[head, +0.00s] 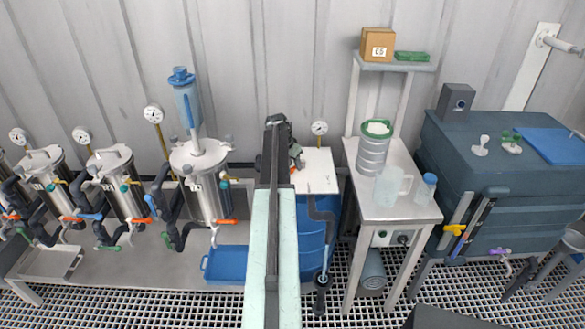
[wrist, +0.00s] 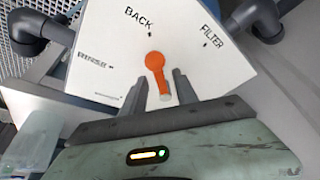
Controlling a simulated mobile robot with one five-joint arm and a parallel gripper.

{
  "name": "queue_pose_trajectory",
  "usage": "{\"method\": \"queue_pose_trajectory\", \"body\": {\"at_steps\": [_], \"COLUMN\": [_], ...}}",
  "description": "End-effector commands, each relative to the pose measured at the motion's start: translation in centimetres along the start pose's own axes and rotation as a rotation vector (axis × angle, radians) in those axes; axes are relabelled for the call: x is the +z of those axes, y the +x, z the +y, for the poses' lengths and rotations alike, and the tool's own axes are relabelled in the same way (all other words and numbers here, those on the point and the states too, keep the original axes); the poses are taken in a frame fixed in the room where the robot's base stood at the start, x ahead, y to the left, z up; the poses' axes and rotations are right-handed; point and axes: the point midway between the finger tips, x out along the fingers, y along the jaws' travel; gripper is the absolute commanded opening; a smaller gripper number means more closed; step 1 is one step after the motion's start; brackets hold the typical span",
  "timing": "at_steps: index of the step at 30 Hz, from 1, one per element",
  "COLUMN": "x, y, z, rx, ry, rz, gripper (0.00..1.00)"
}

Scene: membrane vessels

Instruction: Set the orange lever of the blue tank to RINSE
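The orange lever (wrist: 155,68) shows in the wrist view on a white panel (wrist: 110,62). It has a round hub, and its handle points down toward my gripper. The panel reads BACK above the hub and FILTER at upper right; small print at left is hard to read, and I see no RINSE label. My gripper (wrist: 162,92) is open, with one finger on each side of the handle's end and gaps showing. In the head view the blue tank (head: 312,232) stands under a white top (head: 318,172), partly behind my arm, which hides the lever.
Dark pipes (wrist: 30,30) flank the panel in the wrist view. In the head view, a gauge (head: 319,128) rises behind the tank. Steel vessels (head: 200,180) and a blue tray (head: 225,264) are left. A bench with a jug (head: 388,187) stands close at right.

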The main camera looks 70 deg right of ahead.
Motion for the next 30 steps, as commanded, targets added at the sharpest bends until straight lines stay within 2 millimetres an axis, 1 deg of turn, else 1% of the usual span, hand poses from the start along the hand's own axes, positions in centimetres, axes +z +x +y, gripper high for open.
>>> {"method": "queue_pose_trajectory", "body": {"at_steps": [2,3,6,30], "x": [-0.01,0.0,0.01,0.11], "y": [-0.1,-0.1,-0.11,-0.14], "z": [-0.01,-0.02,-0.03,-0.12], "rx": [0.0,0.0,0.0,0.0], "ry": [0.0,0.0,-0.001,-0.002], "rz": [0.0,0.0,0.0,0.0], "gripper": [0.35,0.24,0.0,0.0]}}
